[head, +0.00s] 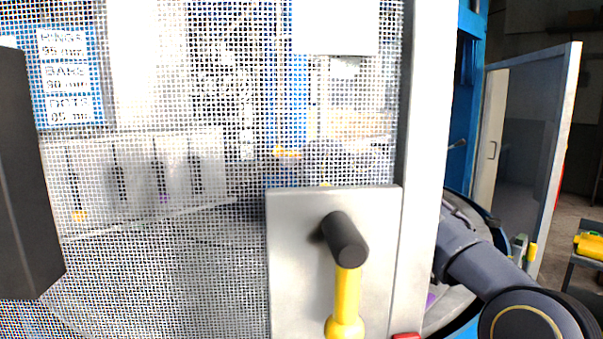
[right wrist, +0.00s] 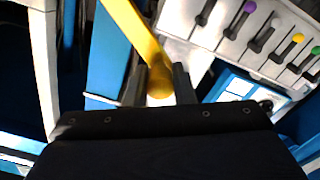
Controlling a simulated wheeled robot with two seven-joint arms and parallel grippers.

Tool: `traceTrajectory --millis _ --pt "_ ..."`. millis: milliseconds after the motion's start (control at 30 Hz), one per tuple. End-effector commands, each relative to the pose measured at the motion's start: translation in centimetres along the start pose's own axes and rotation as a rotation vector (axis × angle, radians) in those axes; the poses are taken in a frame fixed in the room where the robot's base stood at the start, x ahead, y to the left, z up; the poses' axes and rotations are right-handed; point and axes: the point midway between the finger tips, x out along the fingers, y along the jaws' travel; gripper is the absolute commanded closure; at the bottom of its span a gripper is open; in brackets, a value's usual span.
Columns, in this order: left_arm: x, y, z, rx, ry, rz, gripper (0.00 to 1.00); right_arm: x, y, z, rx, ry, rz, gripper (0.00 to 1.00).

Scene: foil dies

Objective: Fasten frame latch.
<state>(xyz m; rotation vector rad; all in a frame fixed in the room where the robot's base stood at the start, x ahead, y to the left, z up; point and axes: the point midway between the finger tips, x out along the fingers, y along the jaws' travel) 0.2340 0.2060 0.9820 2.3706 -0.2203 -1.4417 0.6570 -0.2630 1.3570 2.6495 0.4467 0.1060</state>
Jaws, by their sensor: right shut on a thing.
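The mesh frame (head: 150,240) fills most of the head view, with a pale upright post (head: 424,150) on its right. A metal latch plate (head: 295,260) at its lower right carries a dark round peg (head: 344,240) and a yellow lever (head: 346,295) pointing down. In the right wrist view my right gripper (right wrist: 162,82) is shut on a yellow handle (right wrist: 135,32), near its rounded end. I cannot tell whether this is the lever on the plate. In the head view my right arm passes by the post and the gripper is not clear. My left gripper cannot be made out.
Behind the mesh hang several grey dies (head: 117,175), with coloured knobs also in the right wrist view (right wrist: 250,7). A blue sign (head: 65,80) is at upper left. A dark block (head: 25,180) fills the left edge. A door (head: 530,150) stands at far right.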

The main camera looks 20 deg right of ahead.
Motion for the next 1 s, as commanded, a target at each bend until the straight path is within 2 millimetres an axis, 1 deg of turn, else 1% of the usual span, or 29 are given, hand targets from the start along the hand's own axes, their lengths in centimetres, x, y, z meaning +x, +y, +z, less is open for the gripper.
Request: traceTrajectory --millis 33,200,400,700,1000 --pt "1.5 -0.7 0.8 0.0 0.0 0.0 0.64 0.1 -0.9 1.0 -0.046 0.001 -0.003 1.0" --pt "3.7 -1.7 1.9 0.0 0.0 0.0 0.64 0.0 -1.9 1.7 -0.207 0.0 -0.003 1.0" --pt "5.7 -2.6 2.9 0.0 0.0 0.0 0.64 0.1 -2.8 2.6 -0.379 -0.001 -0.004 1.0" --pt "7.5 -3.4 3.8 0.0 0.0 0.0 0.64 0.1 -3.4 3.5 -0.566 -0.002 -0.005 1.0" --pt "8.2 -3.7 4.1 0.0 0.0 0.0 0.64 0.1 -3.6 3.9 -0.647 -0.002 -0.005 1.0"
